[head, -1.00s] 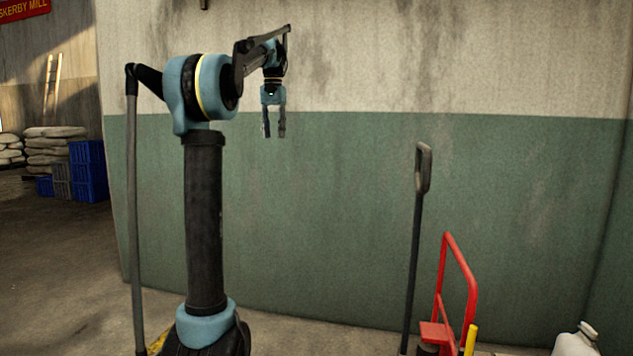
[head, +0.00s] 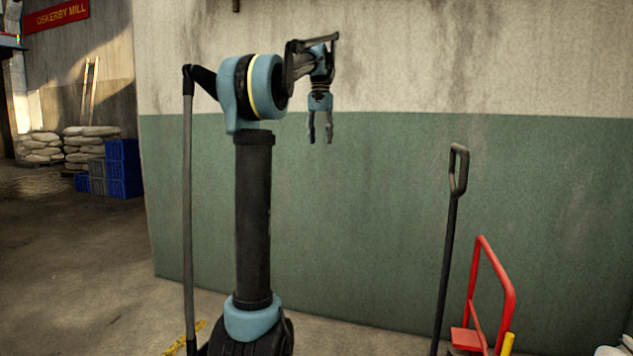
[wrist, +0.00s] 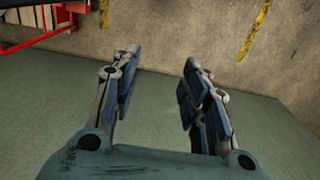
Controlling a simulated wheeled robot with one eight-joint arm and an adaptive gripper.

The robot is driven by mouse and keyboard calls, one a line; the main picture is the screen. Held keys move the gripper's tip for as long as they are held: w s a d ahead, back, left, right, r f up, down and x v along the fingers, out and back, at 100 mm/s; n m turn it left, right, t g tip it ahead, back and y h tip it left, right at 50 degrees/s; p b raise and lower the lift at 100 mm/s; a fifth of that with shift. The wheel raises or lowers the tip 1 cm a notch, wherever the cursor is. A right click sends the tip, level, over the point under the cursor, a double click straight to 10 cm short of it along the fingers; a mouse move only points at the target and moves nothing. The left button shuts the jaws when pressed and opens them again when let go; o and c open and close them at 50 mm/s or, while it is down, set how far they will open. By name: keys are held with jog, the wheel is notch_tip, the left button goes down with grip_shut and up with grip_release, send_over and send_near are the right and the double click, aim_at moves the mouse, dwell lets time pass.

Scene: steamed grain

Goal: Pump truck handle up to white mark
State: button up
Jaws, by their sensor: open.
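A dark truck handle (head: 447,250) with a closed loop grip (head: 459,170) at its top stands at the right in the head view, tilted slightly to the right. Its lower end is cut off by the frame edge. My gripper (head: 320,138) hangs pointing down to the left of the handle, higher in the picture than the loop and apart from it. In the wrist view my gripper (wrist: 161,57) has its two fingers spread, with nothing between them. I cannot make out a white mark in either view.
A red tubular frame (head: 505,285) stands right of the handle, with a yellow post (head: 507,345) beside it. A green and cream wall (head: 350,200) runs behind. Blue crates (head: 124,168) and pale sacks (head: 85,145) lie far left. The floor (head: 80,270) at left is clear.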

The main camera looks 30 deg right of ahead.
notch_tip(320, 180, down, 15)
jog(key=shift+f, duration=0.15)
dwell(0.4)
grip_shut()
jog(key=c, duration=0.9)
grip_release()
jog(key=o, duration=0.9)
notch_tip(320, 180, up, 12)
jog(key=shift+c, duration=0.2)
